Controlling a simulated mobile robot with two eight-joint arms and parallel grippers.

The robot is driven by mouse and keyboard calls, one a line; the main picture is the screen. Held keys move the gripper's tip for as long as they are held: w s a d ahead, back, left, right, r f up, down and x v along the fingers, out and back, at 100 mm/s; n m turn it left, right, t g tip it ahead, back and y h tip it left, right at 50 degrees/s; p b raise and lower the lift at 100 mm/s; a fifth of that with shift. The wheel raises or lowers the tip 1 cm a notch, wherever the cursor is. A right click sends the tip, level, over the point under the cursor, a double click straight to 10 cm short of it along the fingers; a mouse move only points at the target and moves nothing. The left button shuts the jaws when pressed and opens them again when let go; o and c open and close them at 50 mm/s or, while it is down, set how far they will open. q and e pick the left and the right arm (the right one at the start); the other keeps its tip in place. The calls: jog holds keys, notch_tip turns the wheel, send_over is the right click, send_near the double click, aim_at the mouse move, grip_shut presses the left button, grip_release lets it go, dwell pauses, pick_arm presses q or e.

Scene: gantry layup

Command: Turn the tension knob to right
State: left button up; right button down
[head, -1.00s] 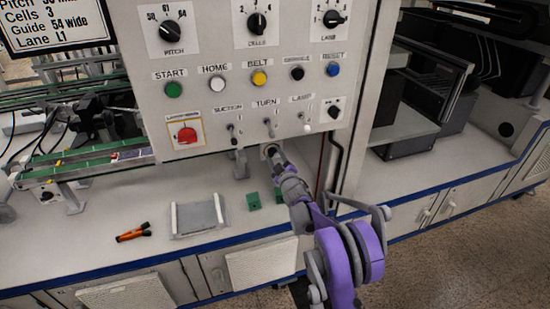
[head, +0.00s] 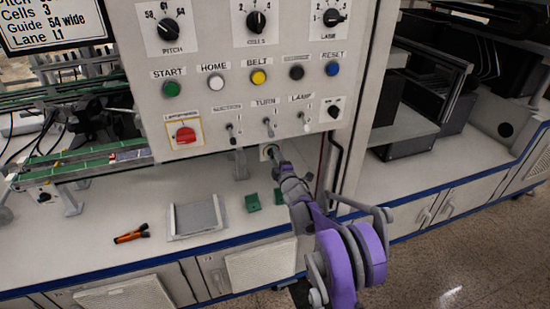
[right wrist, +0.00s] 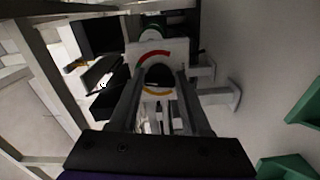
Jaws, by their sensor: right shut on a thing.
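The tension knob shows in the right wrist view as a dark knob (right wrist: 158,76) on a pale plate with a red arc above and a yellow arc below. My right gripper (right wrist: 160,90) is around it, a finger on each side, shut on it. In the head view my right gripper (head: 272,153) reaches a small pale plate just below the control panel's lower edge and hides the knob there. The direction the knob points cannot be read. My left gripper is not in view.
The control panel (head: 290,97) with knobs, buttons and toggle switches hangs just above my right gripper. Green blocks (head: 252,203), a grey tray (head: 196,218) and an orange-black tool (head: 131,234) lie on the white bench. Bench space left of the tool is clear.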

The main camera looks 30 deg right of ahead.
dwell(0.5)
jog(key=shift+c, duration=1.8)
grip_release()
jog(key=shift+s, duration=0.1)
jog(key=p+v, duration=0.1)
jog(key=v, duration=0.9)
jog(key=shift+s+p, duration=0.3)
jog(key=shift+a, duration=0.1)
